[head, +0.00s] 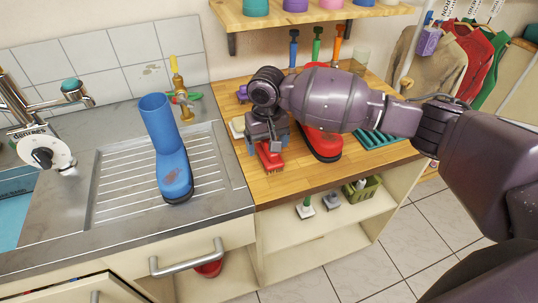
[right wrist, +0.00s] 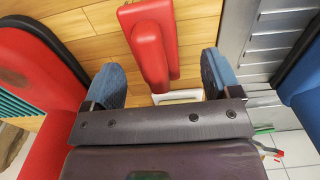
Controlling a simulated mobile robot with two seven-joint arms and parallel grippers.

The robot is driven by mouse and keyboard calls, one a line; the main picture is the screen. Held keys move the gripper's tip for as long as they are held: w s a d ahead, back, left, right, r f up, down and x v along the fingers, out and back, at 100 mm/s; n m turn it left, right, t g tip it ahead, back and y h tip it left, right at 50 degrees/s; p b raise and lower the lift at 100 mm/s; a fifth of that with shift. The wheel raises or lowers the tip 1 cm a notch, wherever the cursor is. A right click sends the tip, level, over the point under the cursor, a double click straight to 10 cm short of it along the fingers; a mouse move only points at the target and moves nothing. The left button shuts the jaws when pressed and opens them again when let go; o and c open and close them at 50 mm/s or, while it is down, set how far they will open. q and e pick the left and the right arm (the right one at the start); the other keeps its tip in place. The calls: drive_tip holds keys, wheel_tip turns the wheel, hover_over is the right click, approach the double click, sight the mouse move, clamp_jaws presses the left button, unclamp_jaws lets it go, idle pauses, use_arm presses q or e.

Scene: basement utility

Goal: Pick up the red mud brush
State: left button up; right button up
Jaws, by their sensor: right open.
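The red mud brush (head: 270,157) lies on the wooden worktop, left of a red boot (head: 322,143). My right gripper (head: 268,138) is above it, with its arm reaching in from the right and hiding part of the brush. In the right wrist view the red brush (right wrist: 153,42) runs lengthwise between the two blue fingertips of my right gripper (right wrist: 163,76). The fingers are open, with a gap on both sides of the brush. I cannot tell how far above it they are. My left gripper is not in view.
A blue boot (head: 170,150) stands on the metal drainboard (head: 215,165) to the left. A teal rack (head: 378,138) lies right of the red boot. A pale block (head: 237,127) sits left of my gripper.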

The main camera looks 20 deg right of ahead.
drive_tip(key=f, duration=0.4)
drive_tip(key=shift+d+f, duration=0.25)
drive_tip(key=shift+d, duration=0.05)
drive_tip(key=shift+c, duration=0.3)
drive_tip(key=shift+r, duration=0.1)
drive_tip(key=c, duration=1)
wheel_tip(320, 180, up, 20)
drive_tip(key=p, duration=0.1)
drive_tip(key=shift+p, duration=0.35)
